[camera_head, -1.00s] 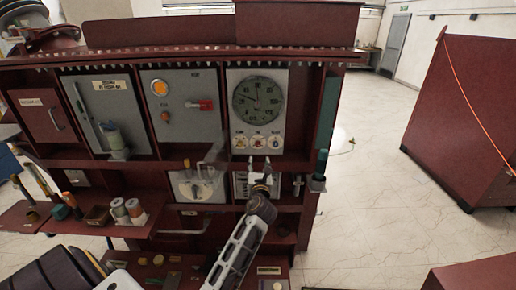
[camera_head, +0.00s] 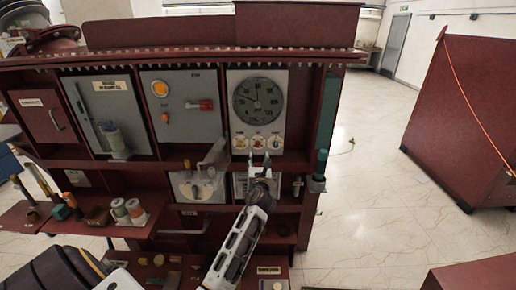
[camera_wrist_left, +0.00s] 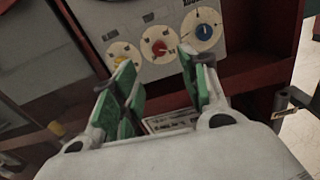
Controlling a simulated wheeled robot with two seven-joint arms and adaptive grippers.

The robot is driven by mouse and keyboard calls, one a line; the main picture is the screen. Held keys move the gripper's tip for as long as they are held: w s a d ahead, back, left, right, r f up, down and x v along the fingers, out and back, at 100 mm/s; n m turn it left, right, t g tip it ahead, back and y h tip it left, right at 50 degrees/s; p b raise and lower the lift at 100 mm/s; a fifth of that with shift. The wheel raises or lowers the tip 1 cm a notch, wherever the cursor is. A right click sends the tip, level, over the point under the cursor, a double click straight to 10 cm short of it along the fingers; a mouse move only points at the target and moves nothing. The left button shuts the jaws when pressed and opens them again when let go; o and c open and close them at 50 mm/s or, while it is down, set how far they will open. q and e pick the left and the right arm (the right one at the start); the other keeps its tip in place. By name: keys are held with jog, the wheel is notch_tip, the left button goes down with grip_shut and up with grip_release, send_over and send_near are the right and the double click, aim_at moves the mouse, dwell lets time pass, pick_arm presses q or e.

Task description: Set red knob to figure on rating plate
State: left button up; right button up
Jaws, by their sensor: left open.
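The red knob (camera_head: 258,142) is the middle of three small dials below the large round gauge, between a yellow and a blue one. In the left wrist view the red knob (camera_wrist_left: 159,48) sits on a pale round dial, beyond the fingertips. My left gripper (camera_head: 259,159) is open and empty just below the dials. Its green-padded fingers (camera_wrist_left: 163,80) are spread, apart from the knob. A small printed plate (camera_wrist_left: 172,121) shows between the fingers, below the panel. It may be the rating plate; its figures are too small to read.
The yellow knob (camera_wrist_left: 124,57) and blue knob (camera_wrist_left: 203,32) flank the red one closely. A dark red ledge (camera_wrist_left: 245,73) runs below the panel. A dark green cylinder (camera_head: 321,163) stands at the cabinet's right edge.

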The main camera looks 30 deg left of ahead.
aim_at(258, 146)
pick_arm(q)
jog(key=shift+p+x, duration=0.3)
jog(key=shift+x, duration=4.7)
grip_shut()
